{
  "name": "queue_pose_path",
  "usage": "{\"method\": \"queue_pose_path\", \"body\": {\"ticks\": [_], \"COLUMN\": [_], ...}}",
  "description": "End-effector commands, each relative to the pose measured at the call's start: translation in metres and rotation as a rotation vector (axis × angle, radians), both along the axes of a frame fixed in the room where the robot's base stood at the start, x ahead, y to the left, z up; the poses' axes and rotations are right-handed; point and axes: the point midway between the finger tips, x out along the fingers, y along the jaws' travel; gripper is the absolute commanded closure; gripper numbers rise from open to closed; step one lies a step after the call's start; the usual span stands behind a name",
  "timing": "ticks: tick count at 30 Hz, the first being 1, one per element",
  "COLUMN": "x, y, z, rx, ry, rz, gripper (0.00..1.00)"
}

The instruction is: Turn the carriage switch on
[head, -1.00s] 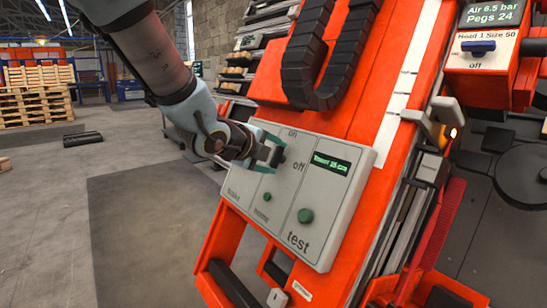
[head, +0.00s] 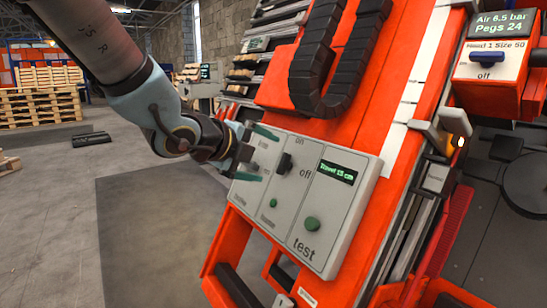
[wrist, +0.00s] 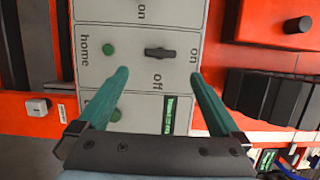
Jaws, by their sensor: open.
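The grey control panel (head: 335,225) is on the tilted orange machine face. Its middle section carries a black switch (head: 284,162), with "on" above and "off" to its right. The switch handle lies along the "on" direction; it also shows in the wrist view (wrist: 160,53), pointing toward "on" and away from "off". No "carriage" label is readable. My gripper (head: 256,154) is open and empty, left of the switch in the head view. In the wrist view its green fingers (wrist: 160,77) are spread wide, with the switch visible beyond the gap between the tips, apart from them.
A green button (head: 312,223) marked "test" and a small display (head: 337,172) are on the panel's right section. A black cable chain (head: 325,60) is above the panel. A blue switch (head: 487,57) sits at upper right. Open floor lies at left.

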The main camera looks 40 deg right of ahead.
Motion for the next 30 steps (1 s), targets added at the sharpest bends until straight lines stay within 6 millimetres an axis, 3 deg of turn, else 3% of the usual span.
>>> {"method": "queue_pose_path", "body": {"ticks": [7,24,27,30], "x": [-0.006,-0.007,0.003,0.031], "y": [0.022,0.024,0.030,0.052], "z": [0.012,0.012,0.008,-0.004], "rx": [0.000,0.001,0.006,0.023], "ry": [0.000,0.001,0.028,0.118], "rz": [0.001,0.001,0.043,0.185], "gripper": [0.00,0.00,0.00,0.00]}}
